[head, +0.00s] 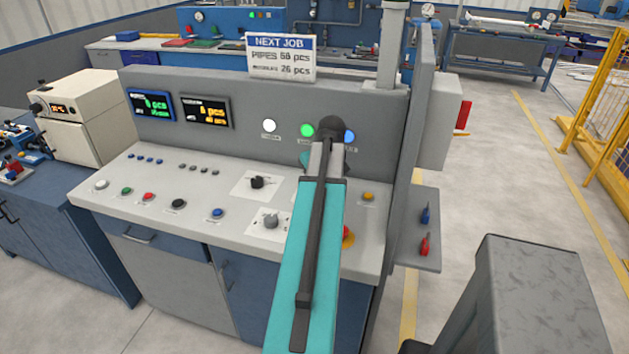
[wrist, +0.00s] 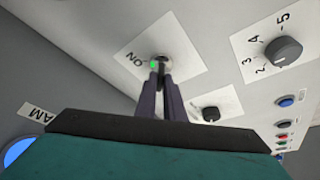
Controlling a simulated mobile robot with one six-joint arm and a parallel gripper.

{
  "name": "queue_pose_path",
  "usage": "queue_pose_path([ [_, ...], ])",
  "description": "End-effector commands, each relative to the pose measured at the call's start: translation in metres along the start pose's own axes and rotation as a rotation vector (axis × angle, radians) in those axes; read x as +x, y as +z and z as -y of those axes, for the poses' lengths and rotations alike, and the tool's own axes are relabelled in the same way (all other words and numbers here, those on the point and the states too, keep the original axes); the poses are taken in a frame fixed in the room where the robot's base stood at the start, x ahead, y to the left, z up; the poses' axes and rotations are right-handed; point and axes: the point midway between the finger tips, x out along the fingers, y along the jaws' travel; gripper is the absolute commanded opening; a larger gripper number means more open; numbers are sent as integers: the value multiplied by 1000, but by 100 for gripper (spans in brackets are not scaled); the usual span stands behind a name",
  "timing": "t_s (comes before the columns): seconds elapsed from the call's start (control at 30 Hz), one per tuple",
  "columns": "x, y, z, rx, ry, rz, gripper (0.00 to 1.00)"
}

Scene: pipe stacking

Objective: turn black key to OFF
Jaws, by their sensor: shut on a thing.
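In the wrist view, the white key plate (wrist: 185,48) sits on the grey console top, with an ON label that appears upside down and a small green mark beside it. The black key (wrist: 161,60) is at the plate's middle and mostly hidden by my fingertips. My gripper (wrist: 161,76) is shut on the key, its dark fingers close together. The key's exact angle and any OFF label cannot be made out. In the head view, my teal arm reaches over the right side of the console (head: 120,190) and hides the key and gripper.
A black selector knob (wrist: 210,113) is close beside my fingers. A numbered grey knob (wrist: 284,50) stands farther right. The upright lamp panel (head: 240,140) rises behind the controls.

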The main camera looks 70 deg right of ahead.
Motion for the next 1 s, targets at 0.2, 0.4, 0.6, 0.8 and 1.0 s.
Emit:
queue_pose_path([
  [0.2, -1, 0, -2, -19, -3, 0, 0],
  [0.4, -1, 0, -2, -19, -3, 0, 0],
  [0.6, -1, 0, -2, -18, -3, 0, 27],
  [0.8, 0, 0, -1, -18, -5, 0, 27],
  [1.0, -2, 0, -1, -17, -5, 0, 27],
])
